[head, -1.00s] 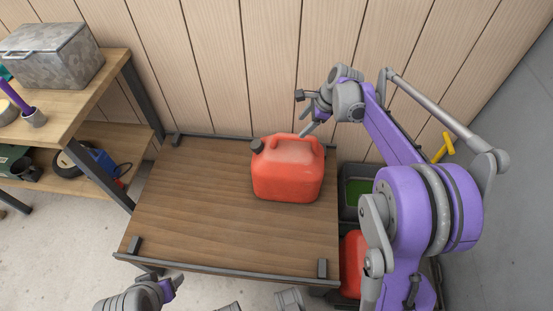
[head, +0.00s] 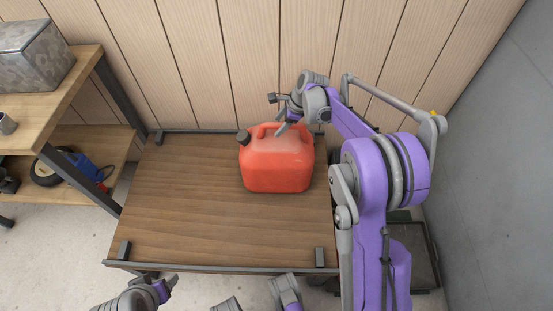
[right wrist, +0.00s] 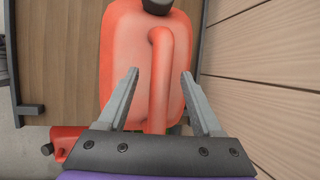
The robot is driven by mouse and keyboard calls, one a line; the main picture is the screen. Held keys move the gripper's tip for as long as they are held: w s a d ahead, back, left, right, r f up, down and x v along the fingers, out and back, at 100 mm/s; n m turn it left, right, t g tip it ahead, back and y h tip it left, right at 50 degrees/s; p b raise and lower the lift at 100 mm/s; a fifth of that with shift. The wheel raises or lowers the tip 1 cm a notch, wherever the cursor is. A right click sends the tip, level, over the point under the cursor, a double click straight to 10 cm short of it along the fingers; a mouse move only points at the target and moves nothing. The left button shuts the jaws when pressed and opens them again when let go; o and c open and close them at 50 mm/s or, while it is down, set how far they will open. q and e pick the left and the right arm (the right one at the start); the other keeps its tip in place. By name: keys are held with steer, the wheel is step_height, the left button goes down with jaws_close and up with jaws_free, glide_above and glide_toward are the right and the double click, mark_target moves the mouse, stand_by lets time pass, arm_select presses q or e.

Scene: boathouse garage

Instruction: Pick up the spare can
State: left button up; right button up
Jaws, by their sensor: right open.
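A red can (head: 276,163) with a dark cap stands upright on the wooden top of a low table (head: 180,215). My right gripper (head: 283,118) is over the top of this can in the head view. In the right wrist view the gripper (right wrist: 160,80) is open, its two grey fingers on either side of the can's handle (right wrist: 160,85), with gaps between. Part of another red thing (right wrist: 66,142) shows lower down at the left of the wrist view, mostly hidden. My left gripper cannot be made out.
A panelled wall (head: 240,60) stands close behind the table. A wooden shelf unit (head: 85,100) with a metal box (head: 35,55) is at the left. A grey wall (head: 485,190) is at the right. Table space left of the can is clear.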

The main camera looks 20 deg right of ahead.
steer(key=shift+x, duration=0.9)
steer(key=shift+r, duration=0.1)
jaws_close()
stand_by(0.6)
